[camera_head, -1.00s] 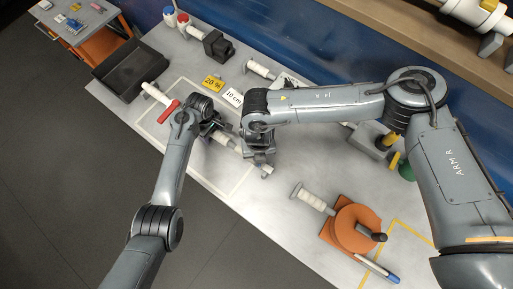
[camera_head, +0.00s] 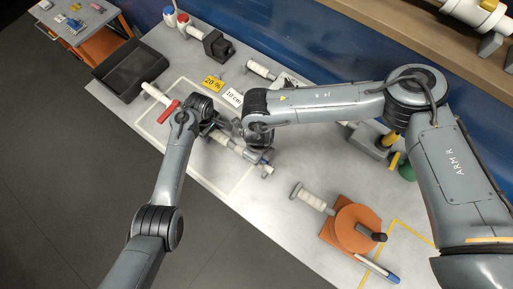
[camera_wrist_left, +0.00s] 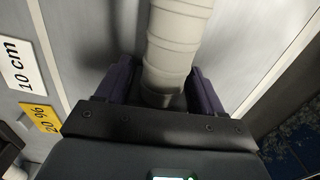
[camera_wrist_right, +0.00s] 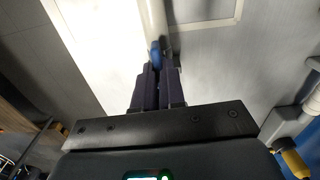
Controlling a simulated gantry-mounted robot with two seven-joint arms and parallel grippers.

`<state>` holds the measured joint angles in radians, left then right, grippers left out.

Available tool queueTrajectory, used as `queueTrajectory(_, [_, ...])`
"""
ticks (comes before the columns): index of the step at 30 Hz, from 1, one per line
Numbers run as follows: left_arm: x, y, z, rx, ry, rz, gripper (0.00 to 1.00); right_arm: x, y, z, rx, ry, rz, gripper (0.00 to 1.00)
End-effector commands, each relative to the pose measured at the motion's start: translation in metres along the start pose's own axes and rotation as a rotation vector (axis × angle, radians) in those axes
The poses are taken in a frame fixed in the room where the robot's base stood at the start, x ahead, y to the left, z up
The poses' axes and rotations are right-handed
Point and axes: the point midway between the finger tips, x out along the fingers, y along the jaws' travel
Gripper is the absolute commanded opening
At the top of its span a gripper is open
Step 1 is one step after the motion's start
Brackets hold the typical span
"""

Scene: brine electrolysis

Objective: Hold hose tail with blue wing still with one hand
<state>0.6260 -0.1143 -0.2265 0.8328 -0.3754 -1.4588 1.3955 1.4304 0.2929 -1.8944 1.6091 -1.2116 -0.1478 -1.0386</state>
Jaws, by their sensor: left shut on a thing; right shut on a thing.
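A white ribbed hose tail (camera_wrist_left: 172,45) runs up between the purple-sided fingers of my left gripper (camera_wrist_left: 163,90), which is shut on it. In the right wrist view, my right gripper (camera_wrist_right: 156,75) is shut on the small blue wing (camera_wrist_right: 155,52) beside the pale tube (camera_wrist_right: 152,18). In the head view both grippers are close together over the same pale piece, my left one to the left and my right one toward its lower-right end. The fingertips are partly hidden there by the wrists.
A white piece with a red wing (camera_head: 170,110) lies left of my left gripper. A yellow "20 %" card (camera_head: 212,82) and a "10 cm" card (camera_head: 233,97) lie behind. A dark tray (camera_head: 130,70) stands back left. An orange reel (camera_head: 356,228) stands at right.

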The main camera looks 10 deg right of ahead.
Motion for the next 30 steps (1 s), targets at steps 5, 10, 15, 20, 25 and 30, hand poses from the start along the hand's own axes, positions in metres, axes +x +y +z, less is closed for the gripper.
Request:
queueTrajectory(5, [0.0,0.0,-0.001,-0.001,0.0,0.0,0.26,0.0,0.0,0.0,-0.01,0.001,0.0,0.0])
queueTrajectory(10, [0.0,0.0,-0.001,0.0,0.0,0.0,0.26,0.0,0.0,0.0,-0.009,0.001,0.0,0.2])
queueTrajectory(15, [0.0,0.0,0.0,0.0,0.0,0.0,0.26,0.0,0.0,0.0,-0.008,0.001,0.0,0.39])
queueTrajectory(20, [0.0,0.0,0.0,0.0,0.0,0.0,0.26,0.0,0.0,0.0,-0.007,0.0,0.0,0.39])
queueTrajectory(25, [0.0,0.0,0.0,0.0,0.0,0.0,0.26,-0.004,0.0,0.0,-0.007,0.0,0.0,0.39])
queueTrajectory(30, [0.0,0.0,0.0,0.0,0.0,0.0,0.26,-0.021,-0.001,0.001,-0.007,-0.003,-0.001,0.39])
